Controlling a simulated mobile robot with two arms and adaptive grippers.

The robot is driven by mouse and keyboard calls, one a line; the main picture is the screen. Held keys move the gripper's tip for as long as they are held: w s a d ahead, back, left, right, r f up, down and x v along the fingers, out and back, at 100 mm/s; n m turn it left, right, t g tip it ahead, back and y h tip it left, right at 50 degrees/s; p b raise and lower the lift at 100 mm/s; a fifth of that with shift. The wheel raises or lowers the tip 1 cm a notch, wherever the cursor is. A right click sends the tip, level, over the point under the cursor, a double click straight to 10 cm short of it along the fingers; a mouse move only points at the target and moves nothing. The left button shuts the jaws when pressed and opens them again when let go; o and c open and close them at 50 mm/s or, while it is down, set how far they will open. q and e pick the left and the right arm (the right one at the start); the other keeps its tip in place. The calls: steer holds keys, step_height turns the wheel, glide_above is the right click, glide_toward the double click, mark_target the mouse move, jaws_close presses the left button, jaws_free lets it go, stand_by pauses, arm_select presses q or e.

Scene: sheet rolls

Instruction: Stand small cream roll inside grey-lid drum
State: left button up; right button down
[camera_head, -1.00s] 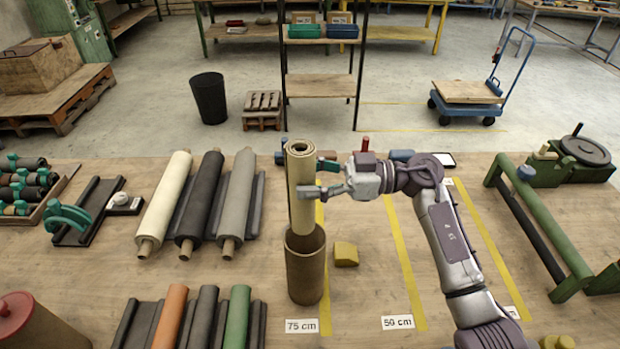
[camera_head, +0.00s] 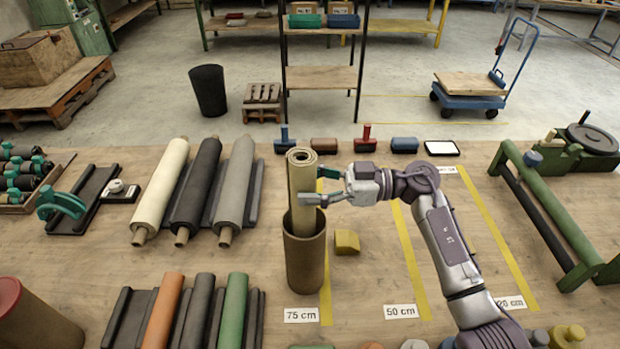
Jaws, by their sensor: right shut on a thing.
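A rolled cream-tan sheet (camera_head: 304,190) has its lower end inside an open brown drum (camera_head: 305,262). Its spiral top end sticks out well above the rim, and it leans slightly, top to the left. Its bottom is hidden by the drum wall. My right gripper (camera_head: 316,186) comes from the right and is shut on this roll above the rim. The drum stands upright on the bench, and no lid is on it. I cannot make out a grey lid for certain. My left gripper is out of view.
A yellow block (camera_head: 346,241) lies just right of the drum. A longer cream roll (camera_head: 162,190) lies beside dark and grey rolls at left. A red-lidded drum (camera_head: 35,318) stands at the lower left. A green frame (camera_head: 545,215) is at right. The bench between yellow strips is mostly clear.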

mark_target(311, 225)
steer(key=shift+f+b, duration=2.15)
steer(key=shift+f, duration=2.6)
steer(key=shift+s+f, duration=0.3)
steer(key=shift+f, duration=0.4)
steer(key=shift+c, duration=1.2)
jaws_free()
steer(key=shift+f, duration=0.15)
steer(key=d+r, duration=0.1)
steer(key=d, duration=1.1)
